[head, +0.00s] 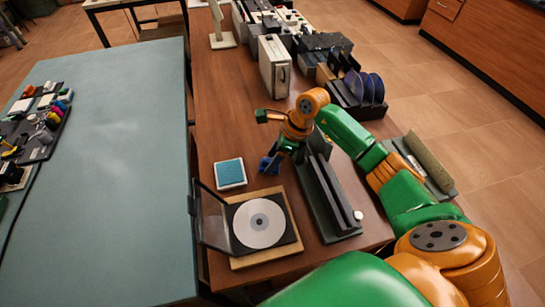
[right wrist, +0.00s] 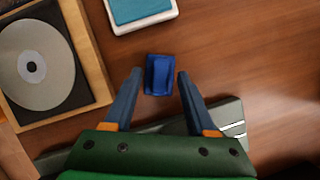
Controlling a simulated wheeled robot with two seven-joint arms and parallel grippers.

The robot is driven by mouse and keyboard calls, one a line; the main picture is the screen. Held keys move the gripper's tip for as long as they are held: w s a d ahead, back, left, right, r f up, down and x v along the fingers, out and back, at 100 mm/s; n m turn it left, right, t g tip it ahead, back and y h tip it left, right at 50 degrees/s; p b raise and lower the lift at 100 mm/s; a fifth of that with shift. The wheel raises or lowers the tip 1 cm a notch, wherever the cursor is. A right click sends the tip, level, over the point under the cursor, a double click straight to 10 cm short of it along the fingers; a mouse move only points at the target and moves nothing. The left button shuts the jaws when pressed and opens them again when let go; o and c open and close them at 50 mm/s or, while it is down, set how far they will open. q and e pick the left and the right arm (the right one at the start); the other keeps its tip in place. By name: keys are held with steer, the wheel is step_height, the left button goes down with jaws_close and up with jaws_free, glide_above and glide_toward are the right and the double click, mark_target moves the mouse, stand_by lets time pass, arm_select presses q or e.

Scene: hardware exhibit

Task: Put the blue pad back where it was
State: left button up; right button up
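A small dark blue pad (right wrist: 160,75) lies on the brown wooden table, between and slightly beyond the fingertips of my right gripper (right wrist: 160,73). Gaps show on both sides of it, so the gripper is open and not holding it. In the head view the blue pad (head: 267,164) is just below the right gripper (head: 282,151), right of a teal square in a white frame (head: 230,173). That framed square also shows at the top of the wrist view (right wrist: 140,10). My left gripper is not in view.
A silver disc (head: 260,223) sits in an open case on a wooden base at the near left. A long dark slotted rack (head: 326,200) stands close right of the gripper. A white box (head: 274,65) and several devices stand farther back. Bare wood lies left of the pad.

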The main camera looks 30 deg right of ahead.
steer(key=shift+r+p, duration=0.4)
steer(key=shift+p, duration=0.05)
steer(key=b+v, duration=0.1)
steer(key=v, duration=1)
steer(key=shift+d+r, duration=0.15)
steer(key=shift+r, duration=0.15)
steer(key=shift+s, duration=0.1)
